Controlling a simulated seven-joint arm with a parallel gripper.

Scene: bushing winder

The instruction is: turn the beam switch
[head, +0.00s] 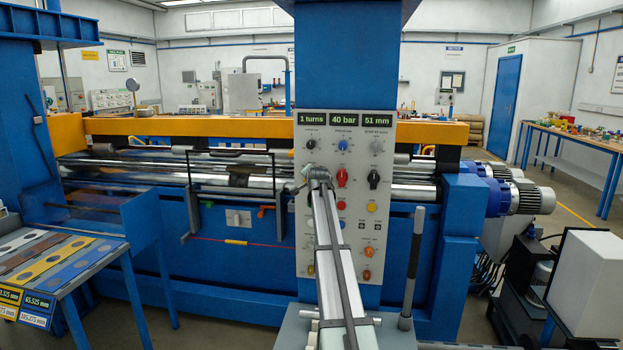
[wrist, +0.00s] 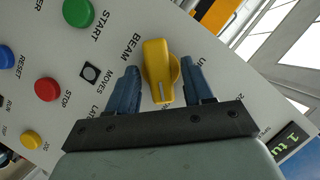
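The beam switch (wrist: 160,75) is a yellow knob with a pale mark on its end, on the light grey control panel (head: 305,235). The word BEAM is beside it in the wrist view. My gripper (wrist: 162,67) has its two blue fingers apart, one on each side of the yellow knob. Narrow gaps seem to show between fingers and knob; I cannot tell how deep the fingertips reach. In the head view my gripper (head: 314,173) is at the left part of the panel and hides the switch.
In the wrist view, a green START button (wrist: 78,12), a red STOP button (wrist: 47,90), a blue RESET button (wrist: 5,56) and a yellow button (wrist: 31,140) sit left of my gripper. In the head view, a red knob (head: 342,177) and a black knob (head: 374,179) are to its right.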

